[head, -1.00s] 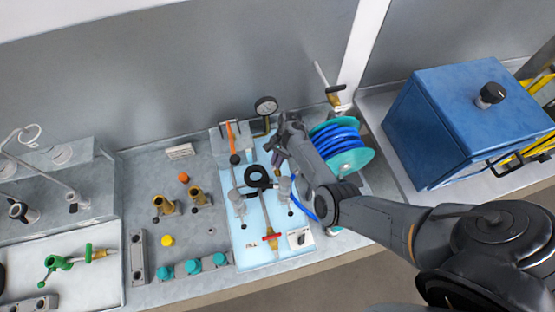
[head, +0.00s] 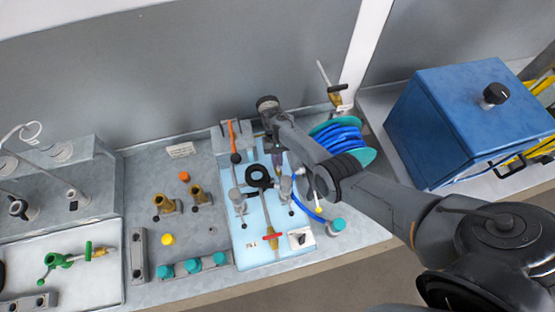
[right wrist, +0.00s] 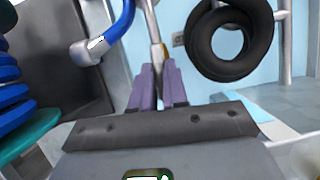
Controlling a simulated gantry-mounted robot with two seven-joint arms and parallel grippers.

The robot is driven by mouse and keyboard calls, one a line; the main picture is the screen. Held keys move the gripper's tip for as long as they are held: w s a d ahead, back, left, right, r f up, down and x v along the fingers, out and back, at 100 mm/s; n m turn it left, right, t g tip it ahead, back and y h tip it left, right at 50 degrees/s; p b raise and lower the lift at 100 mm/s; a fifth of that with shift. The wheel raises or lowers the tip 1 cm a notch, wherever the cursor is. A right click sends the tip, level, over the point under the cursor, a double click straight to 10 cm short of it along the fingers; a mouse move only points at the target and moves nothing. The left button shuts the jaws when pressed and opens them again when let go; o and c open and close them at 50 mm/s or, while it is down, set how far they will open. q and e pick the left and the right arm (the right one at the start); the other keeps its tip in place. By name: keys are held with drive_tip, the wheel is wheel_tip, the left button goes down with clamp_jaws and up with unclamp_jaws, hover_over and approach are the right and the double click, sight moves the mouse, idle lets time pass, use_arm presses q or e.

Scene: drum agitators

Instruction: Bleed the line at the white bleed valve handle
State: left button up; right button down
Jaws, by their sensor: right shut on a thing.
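My right gripper (right wrist: 158,88) has its two purple fingers closed on a slim pale rod (right wrist: 152,28), which looks like the white bleed valve handle. A small brass part shows just behind the rod. In the head view my right gripper (head: 278,160) is over the upper right of the light blue panel (head: 250,240), and my arm partly hides the handle there. A black ring (head: 258,176) is left of the gripper; it also shows large in the right wrist view (right wrist: 229,42). My left gripper is not in view.
A blue hose reel (head: 338,137) stands right of the gripper, and a blue hose (right wrist: 122,25) hangs close by. A red lever (head: 272,237) and an orange lever (head: 232,135) are on the panel. A blue box (head: 465,120) is further right.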

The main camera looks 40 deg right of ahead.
drive_tip(key=shift+n, duration=0.5)
drive_tip(key=c, duration=1.1)
unclamp_jaws()
drive_tip(key=shift+c, duration=0.2)
drive_tip(key=shift+w+r, duration=0.2)
drive_tip(key=shift+r, duration=0.2)
drive_tip(key=v, duration=1)
drive_tip(key=shift+p, duration=0.3)
drive_tip(key=shift+a, duration=0.1)
